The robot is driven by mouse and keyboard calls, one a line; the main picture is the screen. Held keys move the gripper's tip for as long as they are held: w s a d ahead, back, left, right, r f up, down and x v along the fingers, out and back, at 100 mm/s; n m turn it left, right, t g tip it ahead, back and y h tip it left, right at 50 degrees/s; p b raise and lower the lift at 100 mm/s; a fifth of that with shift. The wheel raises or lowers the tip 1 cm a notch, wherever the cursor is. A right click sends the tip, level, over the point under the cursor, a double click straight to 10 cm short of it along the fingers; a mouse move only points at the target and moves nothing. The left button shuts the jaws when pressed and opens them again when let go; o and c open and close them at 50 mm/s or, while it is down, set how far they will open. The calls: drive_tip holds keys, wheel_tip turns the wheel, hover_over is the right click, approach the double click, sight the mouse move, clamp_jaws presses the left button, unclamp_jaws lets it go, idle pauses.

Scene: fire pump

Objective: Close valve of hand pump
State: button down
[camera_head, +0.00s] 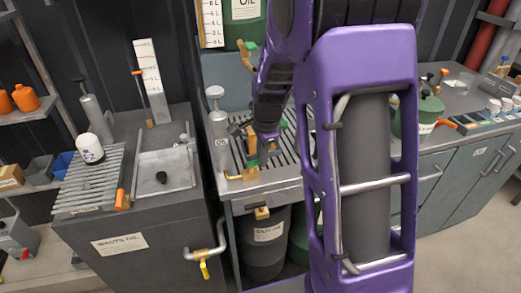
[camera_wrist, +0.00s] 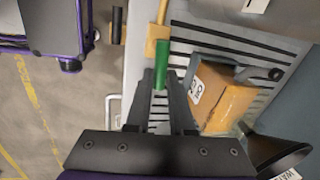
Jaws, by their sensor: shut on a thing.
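My gripper (camera_head: 266,143) is low over the slatted counter, pointing down. In the wrist view its two dark fingers (camera_wrist: 161,78) are closed around a green valve handle (camera_wrist: 161,63). The handle adjoins a brass valve body (camera_wrist: 158,37) with a thin brass pipe running up from it. In the head view a brass fitting (camera_head: 251,141) shows beside the fingers, and my gripper partly hides it. A grey pump-like cylinder (camera_head: 217,122) with a round top stands just left of it. Whether the valve is open or closed cannot be told.
A black funnel (camera_wrist: 280,143) is lower right. A waste oil cabinet (camera_head: 120,244) stands left.

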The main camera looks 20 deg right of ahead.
drive_tip(key=shift+s+m+p, duration=0.15)
drive_tip(key=shift+m+p, duration=0.15)
drive_tip(key=shift+m, duration=0.3)
drive_tip(key=c, duration=0.8)
unclamp_jaws()
drive_tip(key=shift+r, duration=0.1)
drive_tip(key=s+r, duration=0.1)
drive_tip(key=r, duration=0.4)
drive_tip(key=s+r+p, duration=0.1)
drive_tip(key=r, duration=0.5)
drive_tip(key=s+r+p, duration=0.1)
drive_tip(key=r, duration=0.5)
drive_tip(key=shift+s, duration=0.25)
